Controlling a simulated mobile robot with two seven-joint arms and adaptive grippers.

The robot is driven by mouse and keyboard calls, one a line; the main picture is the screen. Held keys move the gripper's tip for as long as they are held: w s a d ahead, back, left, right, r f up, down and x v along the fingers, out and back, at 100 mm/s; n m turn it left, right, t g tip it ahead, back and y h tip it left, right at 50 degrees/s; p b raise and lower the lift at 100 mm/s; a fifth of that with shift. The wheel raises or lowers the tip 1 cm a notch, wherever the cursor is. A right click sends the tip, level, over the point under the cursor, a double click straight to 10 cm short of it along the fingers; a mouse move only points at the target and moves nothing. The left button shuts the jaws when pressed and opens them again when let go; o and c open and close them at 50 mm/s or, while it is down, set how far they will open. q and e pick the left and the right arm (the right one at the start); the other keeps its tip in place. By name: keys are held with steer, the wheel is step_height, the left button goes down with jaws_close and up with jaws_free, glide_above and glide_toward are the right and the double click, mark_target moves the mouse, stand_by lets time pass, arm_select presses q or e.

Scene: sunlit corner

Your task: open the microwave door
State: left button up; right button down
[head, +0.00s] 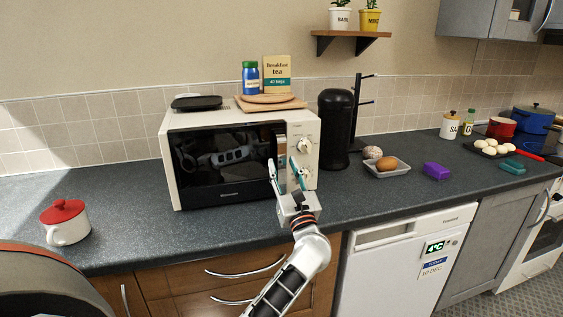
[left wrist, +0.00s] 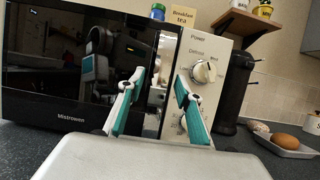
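The microwave (head: 226,116) is white with a black glass door (head: 222,172) and stands on the counter. Its door is shut. The upright silver handle (head: 281,150) is at the door's right edge, beside the panel with knobs (head: 305,145). My left gripper (head: 282,160) is in front of the handle, with teal-padded fingers apart. In the left wrist view the handle (left wrist: 157,100) shows between the open fingers (left wrist: 160,76). I cannot tell whether the fingers touch it or how far they reach around it. My right gripper is not in view.
A red-lidded white pot (head: 66,222) stands left on the dark counter (head: 125,205). A black canister (head: 336,125) stands right of the microwave, near a tray with an egg (head: 386,164). A tea box (head: 277,75) and jar sit on top. Counter left of the microwave is mostly clear.

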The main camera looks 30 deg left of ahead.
arm_select(q)
steer(key=shift+x, duration=1.05)
jaws_close()
steer(key=shift+d, duration=0.15)
